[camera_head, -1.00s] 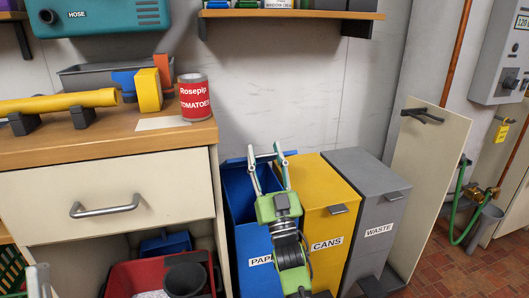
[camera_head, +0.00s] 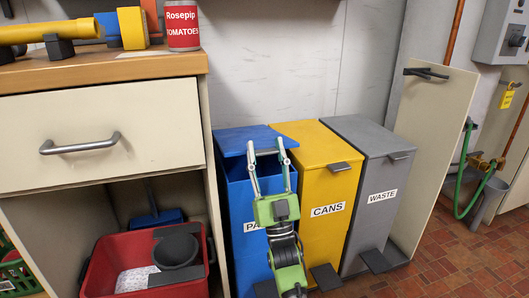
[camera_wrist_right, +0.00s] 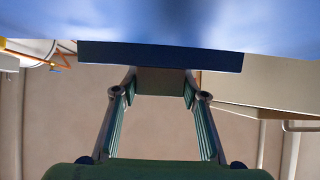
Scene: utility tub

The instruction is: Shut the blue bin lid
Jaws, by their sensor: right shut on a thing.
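The blue bin (camera_head: 247,245) stands at the left end of the row of bins, its label partly hidden by my right arm. Its blue lid (camera_head: 235,141) is tilted partly open, with the dark bin opening showing beneath its front edge. My right gripper (camera_head: 266,147) is at the lid's front edge, its arm rising from below. In the right wrist view, its fingers (camera_wrist_right: 155,92) are shut on a grey-brown tab (camera_wrist_right: 160,80) at the lid's dark blue edge (camera_wrist_right: 100,53). My left gripper is not in view.
The yellow CANS bin (camera_head: 315,150) and grey WASTE bin (camera_head: 365,138) stand close on the right, both shut. The wooden-topped cabinet (camera_head: 100,125) is close on the left. A red tub (camera_head: 130,250) sits under its drawer.

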